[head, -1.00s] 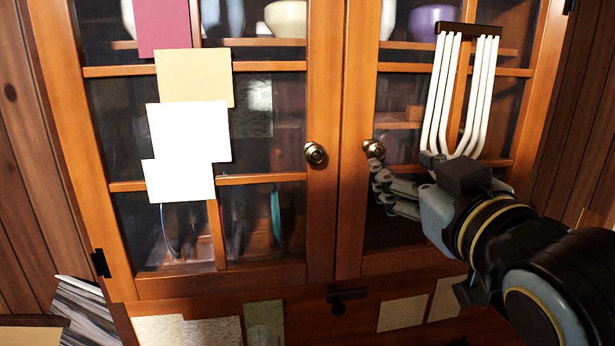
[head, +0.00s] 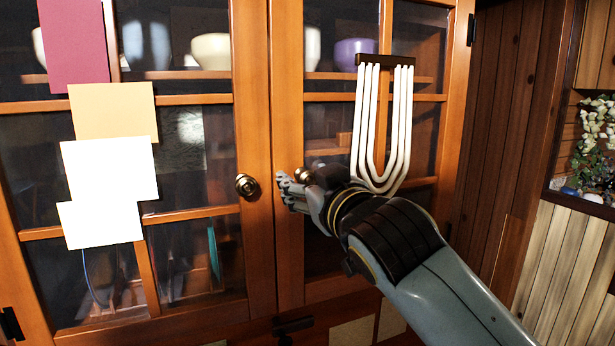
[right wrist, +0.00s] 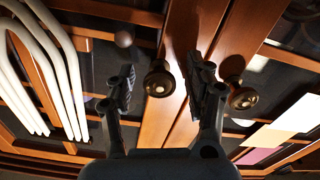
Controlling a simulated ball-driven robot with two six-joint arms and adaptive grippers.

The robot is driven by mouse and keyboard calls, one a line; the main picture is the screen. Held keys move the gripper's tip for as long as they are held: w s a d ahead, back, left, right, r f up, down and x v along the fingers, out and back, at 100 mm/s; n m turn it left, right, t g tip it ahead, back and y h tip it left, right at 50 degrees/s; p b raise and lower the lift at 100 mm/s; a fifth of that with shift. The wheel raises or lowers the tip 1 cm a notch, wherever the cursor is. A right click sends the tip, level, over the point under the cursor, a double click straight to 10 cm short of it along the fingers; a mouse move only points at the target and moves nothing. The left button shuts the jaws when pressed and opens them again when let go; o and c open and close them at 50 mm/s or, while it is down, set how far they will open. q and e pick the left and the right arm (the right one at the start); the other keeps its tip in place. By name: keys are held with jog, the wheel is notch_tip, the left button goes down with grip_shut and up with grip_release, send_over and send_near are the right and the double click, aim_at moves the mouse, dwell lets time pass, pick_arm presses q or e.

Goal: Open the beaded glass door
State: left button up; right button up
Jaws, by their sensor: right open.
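The beaded glass door is the cabinet's right door (head: 288,95), with looped white bead strands (head: 362,125) hanging from a dark bar. It looks closed against the left door. Its round bronze knob (head: 303,175) is partly hidden behind my right gripper (head: 288,190) in the head view. In the right wrist view the knob (right wrist: 159,82) shows between the two spread fingers of the right gripper (right wrist: 160,90). The fingers are open; whether they touch the knob I cannot tell. My left gripper is not in view.
The left door's knob (head: 246,185) sits close by, and shows just outside one finger in the wrist view (right wrist: 241,97). Paper sheets (head: 108,170) cover part of the left door. Bowls (head: 211,51) stand inside. A wood-paneled wall (head: 510,120) is at right.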

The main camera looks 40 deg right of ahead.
grip_shut()
dwell(0.3)
jog(key=shift+s, duration=0.1)
